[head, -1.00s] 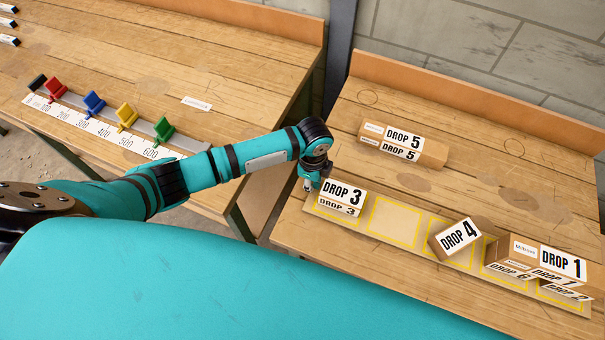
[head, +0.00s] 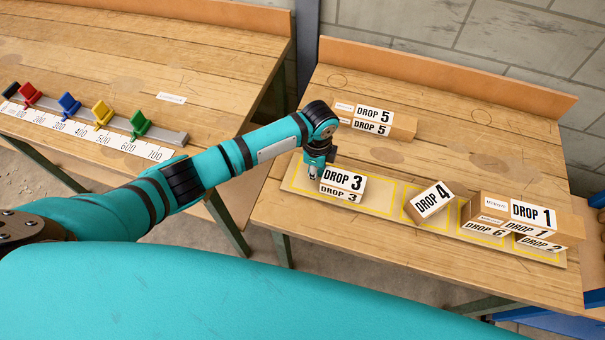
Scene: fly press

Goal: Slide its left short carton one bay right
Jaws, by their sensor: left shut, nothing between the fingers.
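The short carton DROP 3 (head: 343,184) stands on the strip of yellow-outlined bays (head: 382,201), at its left part. It straddles the first and second bays; the right part of the second bay shows bare. My left gripper (head: 313,175) is shut and empty, low at the left end of DROP 3. It looks to be against that end, but the exact contact is hard to see. The carton DROP 4 (head: 430,200) sits turned at an angle around the third bay. My right gripper is not in view.
The long carton DROP 1 (head: 545,218) lies across DROP 6 (head: 483,229) and DROP 2 (head: 540,243) at the strip's right. DROP 5 (head: 400,126) lies behind the strip. The left bench (head: 110,60) holds a scale with coloured clips (head: 100,113).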

